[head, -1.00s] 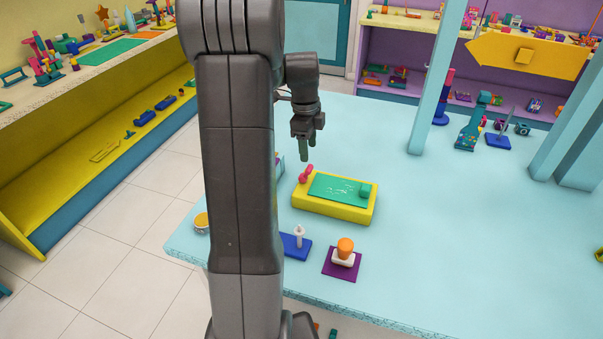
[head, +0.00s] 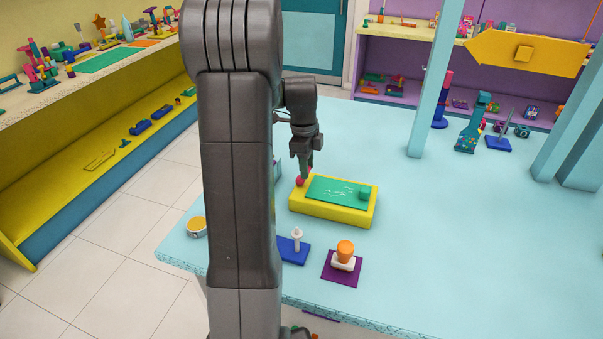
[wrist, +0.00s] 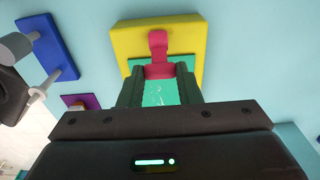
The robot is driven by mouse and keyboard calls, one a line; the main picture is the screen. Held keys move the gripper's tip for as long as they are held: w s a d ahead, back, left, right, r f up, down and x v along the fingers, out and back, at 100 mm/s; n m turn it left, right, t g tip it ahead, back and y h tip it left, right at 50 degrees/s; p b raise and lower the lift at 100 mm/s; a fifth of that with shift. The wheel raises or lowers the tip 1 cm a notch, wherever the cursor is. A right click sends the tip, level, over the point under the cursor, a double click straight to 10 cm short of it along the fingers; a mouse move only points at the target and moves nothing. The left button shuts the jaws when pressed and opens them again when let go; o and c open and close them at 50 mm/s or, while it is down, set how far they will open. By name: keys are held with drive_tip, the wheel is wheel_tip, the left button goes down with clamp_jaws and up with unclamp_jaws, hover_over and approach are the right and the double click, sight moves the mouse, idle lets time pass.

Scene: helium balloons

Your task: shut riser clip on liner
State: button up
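The yellow riser (head: 330,208) lies on the light blue table, with the green liner (head: 335,187) with white marks on its top. The pink-red clip (head: 299,182) is at the riser's left end, partly hidden by my gripper. In the wrist view the clip (wrist: 158,45) stands up from the yellow riser (wrist: 128,45), with a wider base between my fingertips. My gripper (head: 306,176) is low at the clip. Its two dark green fingers (wrist: 160,70) are apart, one each side of the clip's base, and the liner shows between them. Whether they touch the clip is unclear.
A blue base with a white post (head: 296,245) and a purple mat (head: 341,275) bearing an orange-topped piece stand in front. A yellow round item (head: 196,226) is near the left edge. A pale blue post (head: 430,90) rises behind. The table is clear right of the riser.

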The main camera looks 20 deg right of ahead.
sight(317, 187)
drive_tip(key=shift+s+d+f, duration=0.3)
drive_tip(key=shift+f, duration=0.05)
idle(0.4)
drive_tip(key=shift+s+d+f+b, duration=0.3)
drive_tip(key=shift+d+f+b, duration=0.05)
drive_tip(key=shift+f+b, duration=0.1)
drive_tip(key=shift+s+d+f, duration=0.2)
drive_tip(key=shift+d+f, duration=0.1)
drive_tip(key=shift+f, duration=0.05)
drive_tip(key=shift+f+b, duration=0.15)
drive_tip(key=shift+b, duration=0.2)
drive_tip(key=shift+s+d+f, duration=0.15)
drive_tip(key=shift+f, duration=0.3)
